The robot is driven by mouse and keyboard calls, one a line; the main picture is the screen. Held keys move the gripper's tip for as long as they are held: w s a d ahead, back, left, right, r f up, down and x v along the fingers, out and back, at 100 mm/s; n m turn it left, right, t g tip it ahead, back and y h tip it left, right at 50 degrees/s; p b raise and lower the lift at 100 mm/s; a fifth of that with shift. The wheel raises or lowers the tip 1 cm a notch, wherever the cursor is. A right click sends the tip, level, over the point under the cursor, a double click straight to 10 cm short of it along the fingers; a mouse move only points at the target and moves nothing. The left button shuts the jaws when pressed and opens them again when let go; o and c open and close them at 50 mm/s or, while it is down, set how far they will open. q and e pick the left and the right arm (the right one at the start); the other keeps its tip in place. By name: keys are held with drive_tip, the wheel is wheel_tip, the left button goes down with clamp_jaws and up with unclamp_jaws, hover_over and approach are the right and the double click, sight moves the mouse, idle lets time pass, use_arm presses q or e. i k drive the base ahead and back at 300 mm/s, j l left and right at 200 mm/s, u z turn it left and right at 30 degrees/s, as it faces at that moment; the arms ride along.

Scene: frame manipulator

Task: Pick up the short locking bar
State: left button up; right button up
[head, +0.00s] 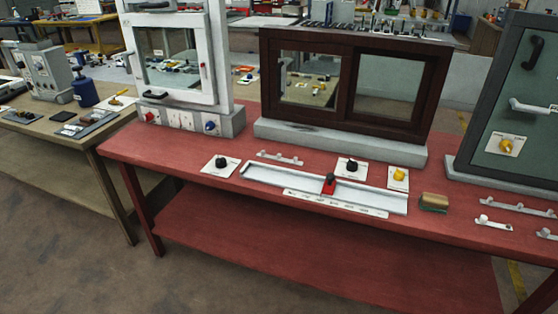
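Several pale metal bars with small fittings lie on the red workbench (130,150). A short bar (493,224) lies near the front at the right. A longer bar (518,205) lies just behind it, and another bar (546,235) is cut off by the right picture edge. One more small bar (280,158) lies behind the long grey rail at the middle left. I cannot tell for sure which one is the short locking bar; the front right one looks shortest. Neither of my grippers is in view.
A long grey rail (270,182) with a red-and-black slider (329,184) lies along the front. Knob plates and a brown-green block (433,202) sit nearby. A white frame (132,45), a dark brown window frame (343,85) and a dark green panel (510,100) stand behind.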

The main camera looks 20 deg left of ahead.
sight(278, 158)
drive_tip(key=i+l+u, duration=0.9)
drive_tip(key=l+u, duration=0.15)
drive_tip(key=l, duration=0.2)
